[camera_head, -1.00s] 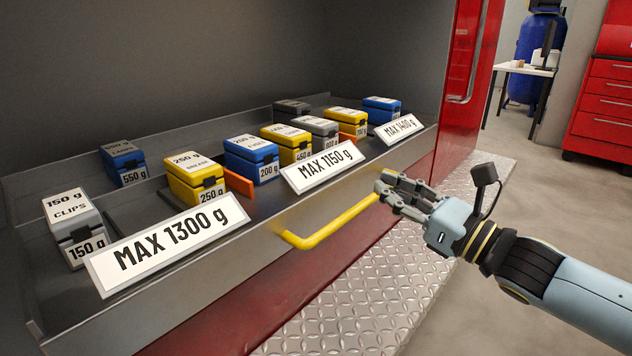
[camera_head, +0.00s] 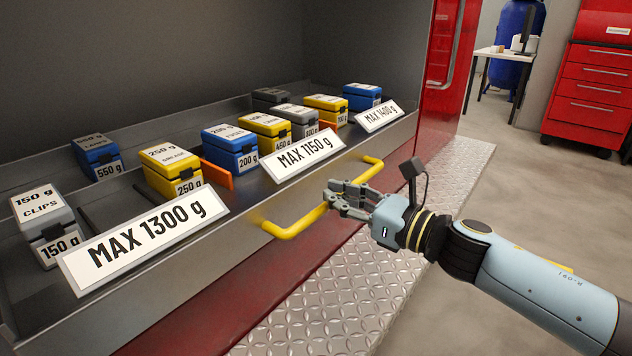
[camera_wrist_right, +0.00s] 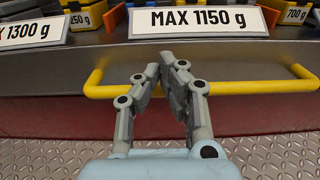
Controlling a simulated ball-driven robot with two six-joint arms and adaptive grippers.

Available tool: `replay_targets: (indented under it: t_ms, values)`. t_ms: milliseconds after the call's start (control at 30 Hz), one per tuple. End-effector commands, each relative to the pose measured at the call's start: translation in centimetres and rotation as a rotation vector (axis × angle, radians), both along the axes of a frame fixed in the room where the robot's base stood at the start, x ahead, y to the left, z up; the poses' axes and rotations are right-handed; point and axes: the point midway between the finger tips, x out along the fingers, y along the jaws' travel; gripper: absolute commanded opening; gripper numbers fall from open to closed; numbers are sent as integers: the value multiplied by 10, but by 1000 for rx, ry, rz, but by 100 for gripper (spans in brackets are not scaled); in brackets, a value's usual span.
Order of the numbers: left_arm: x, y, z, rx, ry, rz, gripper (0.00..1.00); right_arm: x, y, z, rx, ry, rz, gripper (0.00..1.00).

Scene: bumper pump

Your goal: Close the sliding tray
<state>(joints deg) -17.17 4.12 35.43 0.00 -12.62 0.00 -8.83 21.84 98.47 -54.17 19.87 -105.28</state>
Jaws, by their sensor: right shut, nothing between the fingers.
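The sliding tray (camera_head: 240,215) is a grey metal drawer, pulled out, with small labelled boxes in it. It also shows in the right wrist view (camera_wrist_right: 60,72). A yellow bar handle (camera_head: 292,222) runs along its front; in the right wrist view the handle (camera_wrist_right: 250,87) crosses behind my fingers. My right gripper (camera_head: 335,192) is shut and empty, in front of the handle's middle. Its fingertips (camera_wrist_right: 160,62) overlap the handle and tray front in the wrist view; I cannot tell whether they touch. My left gripper is not in view.
White signs stand along the tray's front edge, including MAX 1300 g (camera_head: 145,240) and MAX 1150 g (camera_head: 304,156). A diamond-plate step (camera_head: 330,300) lies below. A red drawer cabinet (camera_head: 590,95) stands at the far right. The floor between is clear.

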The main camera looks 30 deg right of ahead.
Motion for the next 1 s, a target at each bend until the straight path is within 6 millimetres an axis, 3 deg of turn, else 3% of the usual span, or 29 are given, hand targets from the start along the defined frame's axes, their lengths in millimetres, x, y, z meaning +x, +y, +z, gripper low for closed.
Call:
replay_targets:
  t_ms: [100, 300, 767, 1000]
  values:
    - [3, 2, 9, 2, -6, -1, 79, 21, 9, 4, 2, -2, -1, 0]
    - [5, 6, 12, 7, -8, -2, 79, 39, 17, 1, 0, -1, 2, 0]
    - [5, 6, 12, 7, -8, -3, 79, 46, 19, 0, -1, 0, 2, 0]
    - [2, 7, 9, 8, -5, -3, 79, 82, 34, 0, 0, -3, 0, 0]
